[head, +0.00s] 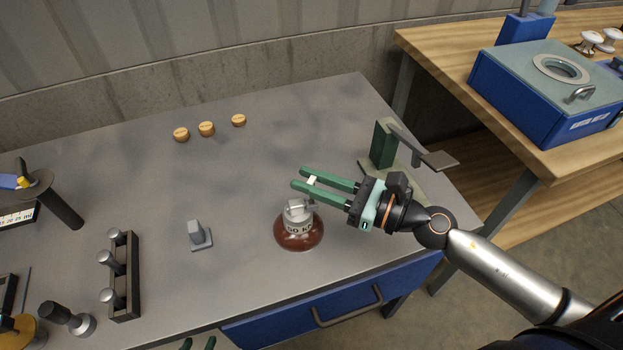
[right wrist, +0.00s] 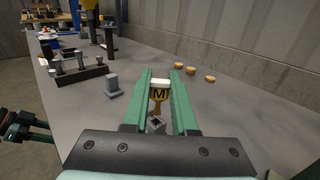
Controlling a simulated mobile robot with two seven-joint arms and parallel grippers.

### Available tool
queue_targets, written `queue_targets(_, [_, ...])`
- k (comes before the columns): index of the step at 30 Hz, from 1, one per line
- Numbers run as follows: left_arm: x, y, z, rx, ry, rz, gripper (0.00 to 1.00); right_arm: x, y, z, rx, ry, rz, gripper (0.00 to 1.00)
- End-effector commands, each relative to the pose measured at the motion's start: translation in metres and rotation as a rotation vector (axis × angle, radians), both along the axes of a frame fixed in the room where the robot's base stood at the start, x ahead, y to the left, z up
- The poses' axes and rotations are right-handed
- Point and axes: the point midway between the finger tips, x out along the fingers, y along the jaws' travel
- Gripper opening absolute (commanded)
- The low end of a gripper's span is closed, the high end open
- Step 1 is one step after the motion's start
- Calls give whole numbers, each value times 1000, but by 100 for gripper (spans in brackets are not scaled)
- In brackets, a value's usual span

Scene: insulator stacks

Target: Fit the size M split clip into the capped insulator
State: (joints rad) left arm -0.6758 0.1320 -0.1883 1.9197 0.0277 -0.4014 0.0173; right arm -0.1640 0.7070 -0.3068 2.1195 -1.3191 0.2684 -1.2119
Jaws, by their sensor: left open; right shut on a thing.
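The capped insulator (head: 297,240), a reddish-brown disc with a grey metal cap (head: 298,213), stands upright near the table's front edge. My right gripper (head: 300,178) is above it, shut on the split clip. The clip's white top (head: 313,180) shows between the green fingers. In the right wrist view the clip (right wrist: 159,95) has a yellow plate marked M and points down over the grey cap (right wrist: 156,124). I cannot tell whether its lower end touches the cap. My left gripper (head: 198,344) is open, only its green fingertips showing at the bottom edge.
Several small things stand left: a black rack (head: 125,275) with grey pegs, a grey post (head: 199,236) and a dark knob (head: 66,318). Three round tan pieces (head: 206,129) lie at the back. A green stand with a lever (head: 384,145) is right of the gripper. The table's middle is clear.

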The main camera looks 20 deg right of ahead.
Motion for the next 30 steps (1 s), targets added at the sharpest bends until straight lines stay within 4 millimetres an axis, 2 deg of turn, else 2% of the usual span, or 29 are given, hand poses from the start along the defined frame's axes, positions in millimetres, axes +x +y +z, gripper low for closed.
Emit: queue_targets(30, [0,0,-25,1,1,1,50,0,0,-25,0,0,0,0])
